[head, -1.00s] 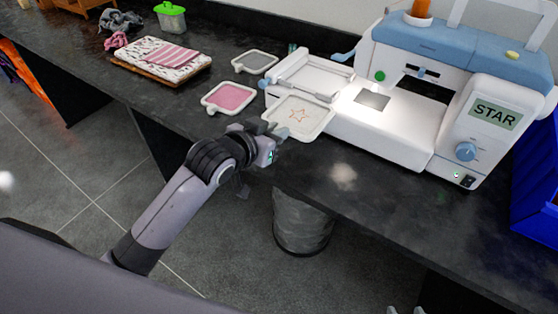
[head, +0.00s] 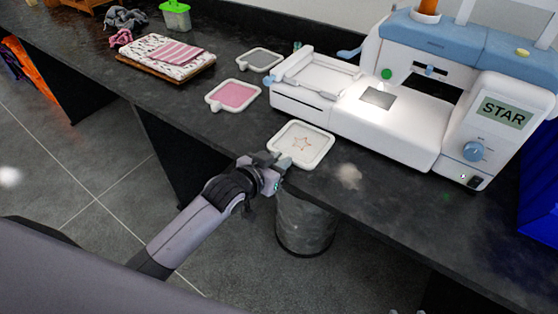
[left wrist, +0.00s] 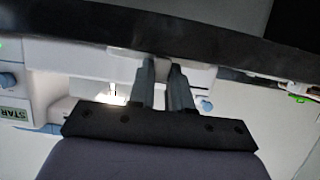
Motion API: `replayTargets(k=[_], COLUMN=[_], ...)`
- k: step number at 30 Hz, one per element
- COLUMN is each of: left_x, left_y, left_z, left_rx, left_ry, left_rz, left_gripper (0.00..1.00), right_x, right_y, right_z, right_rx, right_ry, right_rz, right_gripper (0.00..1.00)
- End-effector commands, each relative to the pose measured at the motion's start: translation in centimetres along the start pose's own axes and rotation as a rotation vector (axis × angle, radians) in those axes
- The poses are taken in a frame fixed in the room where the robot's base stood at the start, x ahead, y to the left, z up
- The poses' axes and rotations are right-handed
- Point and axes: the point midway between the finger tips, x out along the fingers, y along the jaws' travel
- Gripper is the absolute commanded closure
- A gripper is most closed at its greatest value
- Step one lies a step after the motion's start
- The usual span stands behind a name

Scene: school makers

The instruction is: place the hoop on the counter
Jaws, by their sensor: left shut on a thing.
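The hoop (head: 316,157) is a white rounded-square frame with white cloth and a stitched star. In the head view it is over the front edge of the dark counter (head: 235,133), in front of the embroidery machine (head: 400,134). My left gripper (head: 280,163) is shut on the hoop's near left corner. Whether the hoop touches the counter top is hard to tell. In the left wrist view, the two fingers of my left gripper (left wrist: 165,75) are close together, and the hoop is not clear there. Two small pale tips at the head view's bottom edge may be my right gripper.
A pink hoop (head: 233,95) and a grey hoop (head: 260,59) lie left of the machine. Folded cloth (head: 140,51) lies farther left. A dark bin (head: 305,228) stands below the counter edge. Bare counter lies right of the held hoop.

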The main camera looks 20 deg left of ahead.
Motion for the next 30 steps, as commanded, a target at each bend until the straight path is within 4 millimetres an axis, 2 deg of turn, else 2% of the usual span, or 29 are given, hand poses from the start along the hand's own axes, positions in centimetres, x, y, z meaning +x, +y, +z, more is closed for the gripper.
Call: replayTargets(k=[2, 3, 4, 5, 17, 23, 30], left_x=[0.1, 0.1, 0.1, 0.1, -0.4, -2.9, -7.1], left_y=[0.0, 0.0, 0.0, 0.0, 0.0, 0.0, 0.0], left_z=[0.3, 0.2, 0.2, 0.2, -0.1, -0.1, 0.0], left_rx=[0.000, 0.000, 0.000, 0.000, 0.000, 0.000, 0.001], left_ry=[0.001, 0.000, 0.000, 0.000, -0.002, -0.001, -0.003], left_rz=[0.000, 0.000, 0.000, 0.000, 0.000, 0.000, -0.001], left_gripper=[1.00, 0.68, 0.59, 0.56, 0.56, 0.56, 0.56], right_x=[0.1, 0.1, 0.0, 0.0, -0.1, -0.3, -0.5], right_y=[0.0, 0.0, 0.0, 0.0, 0.0, 0.0, 0.0], right_z=[0.1, 0.1, 0.1, 0.1, -0.1, -0.4, -0.7], right_rx=[0.000, 0.000, 0.000, 0.000, 0.000, 0.000, 0.000], right_ry=[0.000, 0.000, 0.000, 0.000, 0.000, 0.000, 0.000], right_rz=[0.000, 0.000, 0.000, 0.000, 0.000, 0.000, 0.000], right_gripper=[0.49, 0.49, 0.49, 0.49, 0.49, 0.49, 0.49])
